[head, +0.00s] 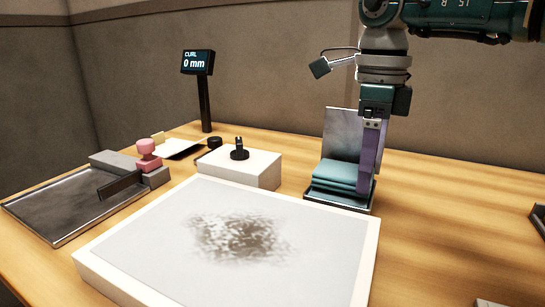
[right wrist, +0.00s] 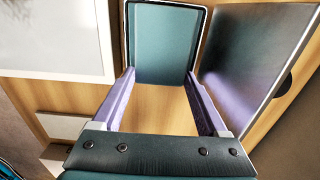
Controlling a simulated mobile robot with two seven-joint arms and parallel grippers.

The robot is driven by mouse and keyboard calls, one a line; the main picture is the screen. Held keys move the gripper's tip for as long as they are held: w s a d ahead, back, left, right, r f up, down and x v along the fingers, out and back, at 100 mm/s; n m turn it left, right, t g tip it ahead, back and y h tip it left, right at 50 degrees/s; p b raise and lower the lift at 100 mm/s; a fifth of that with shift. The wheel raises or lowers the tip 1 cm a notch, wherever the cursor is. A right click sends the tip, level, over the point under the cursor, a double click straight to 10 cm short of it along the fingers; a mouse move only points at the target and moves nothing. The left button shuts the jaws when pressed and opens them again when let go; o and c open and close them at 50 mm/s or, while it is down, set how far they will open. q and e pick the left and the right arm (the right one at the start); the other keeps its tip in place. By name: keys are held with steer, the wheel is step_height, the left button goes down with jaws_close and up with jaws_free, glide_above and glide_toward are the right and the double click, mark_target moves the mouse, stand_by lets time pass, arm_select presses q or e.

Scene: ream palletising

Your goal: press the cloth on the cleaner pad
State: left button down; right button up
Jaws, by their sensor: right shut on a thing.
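A folded teal cloth (head: 340,177), with several stacked layers, lies in a shallow dark tray (head: 338,204) at the centre right of the table. My right gripper (head: 368,188) points straight down over it, its purple fingers at the sides of the teal layers, shut on the cloth. In the right wrist view the teal surface (right wrist: 165,45) sits between the fingertips inside a dark rim. I cannot tell cloth from cleaner pad within the teal stack. A grey panel (head: 341,130) stands upright behind the tray. My left gripper is not in view.
A large white slab (head: 150,250) with a dark smudge fills the front. A white box (head: 240,168) with a black knob, a grey tray (head: 60,205), a pink stamp (head: 148,155) and a small display (head: 198,62) stand left of the cloth. The table's right side is mostly clear.

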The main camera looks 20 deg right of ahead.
mark_target(345, 179)
steer(key=shift+r+p, duration=2.45)
steer(key=shift+r, duration=0.7)
steer(key=s+a+r+n+p, duration=0.45)
steer(key=r+n, duration=0.25)
steer(key=n, duration=0.2)
steer(key=s+a+r+n+p, duration=0.3)
steer(key=a+r+n, duration=0.3)
steer(key=n, duration=0.4)
steer(key=s+a+r+n+p, duration=0.3)
steer(key=r+n+p, duration=0.1)
steer(key=r+n, duration=0.45)
steer(key=s+r+p, duration=0.2)
steer(key=r+p, duration=1.5)
steer(key=p, duration=0.1)
steer(key=s+r+p, duration=0.3)
steer(key=r+p, duration=1.5)
steer(key=p, duration=0.1)
steer(key=shift+s, duration=0.35)
